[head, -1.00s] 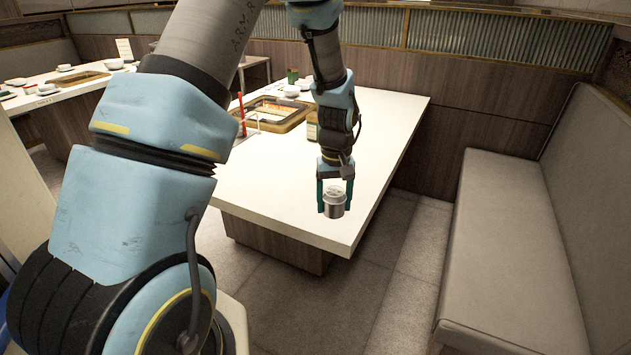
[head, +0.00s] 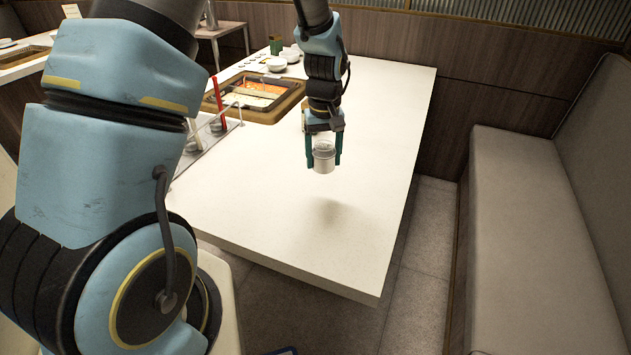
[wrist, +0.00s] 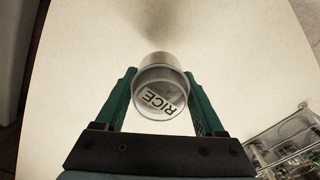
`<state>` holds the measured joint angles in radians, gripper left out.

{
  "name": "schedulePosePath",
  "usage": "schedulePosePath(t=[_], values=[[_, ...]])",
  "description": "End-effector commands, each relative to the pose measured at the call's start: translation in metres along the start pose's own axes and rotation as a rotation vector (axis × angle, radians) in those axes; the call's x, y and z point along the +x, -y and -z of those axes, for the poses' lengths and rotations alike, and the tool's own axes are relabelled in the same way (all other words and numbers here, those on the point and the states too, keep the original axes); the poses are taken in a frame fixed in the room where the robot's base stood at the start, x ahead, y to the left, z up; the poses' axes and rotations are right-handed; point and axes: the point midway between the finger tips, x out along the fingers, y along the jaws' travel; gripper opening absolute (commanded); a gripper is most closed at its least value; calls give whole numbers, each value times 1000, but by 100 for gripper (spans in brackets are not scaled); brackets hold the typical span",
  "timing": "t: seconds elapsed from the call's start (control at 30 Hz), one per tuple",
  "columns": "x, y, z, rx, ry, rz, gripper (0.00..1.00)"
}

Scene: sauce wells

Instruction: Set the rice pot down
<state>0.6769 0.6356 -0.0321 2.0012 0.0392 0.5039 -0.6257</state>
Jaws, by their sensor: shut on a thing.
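The rice pot (head: 324,159) is a small pale cylinder held upright between the green fingers of my gripper (head: 324,152). In the wrist view the rice pot (wrist: 160,96) shows its lid with a "RICE" label, and the fingers of my gripper (wrist: 161,100) are shut on its two sides. The pot hangs above the white table (head: 250,225). Its shadow falls on the bare top below and a little in front of it, apart from the pot.
A wood-framed well insert (head: 291,106) with orange and pale contents lies behind, to the left. A metal rack with a red-handled tool (head: 219,96) stands left of it. White bowls (head: 277,64) sit farther back. The near and right tabletop is clear. A bench (head: 520,220) stands at right.

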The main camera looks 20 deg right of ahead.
Motion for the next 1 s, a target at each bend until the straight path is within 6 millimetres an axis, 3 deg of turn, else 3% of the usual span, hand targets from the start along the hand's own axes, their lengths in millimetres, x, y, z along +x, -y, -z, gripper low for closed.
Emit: schedulePosePath(t=[0.3, 0.7, 1.0], values=[[47, 0, -1, 0, 4, 2, 1], [90, 0, -1, 0, 3, 2, 1], [99, 0, 0, 0, 0, 0, 1]])
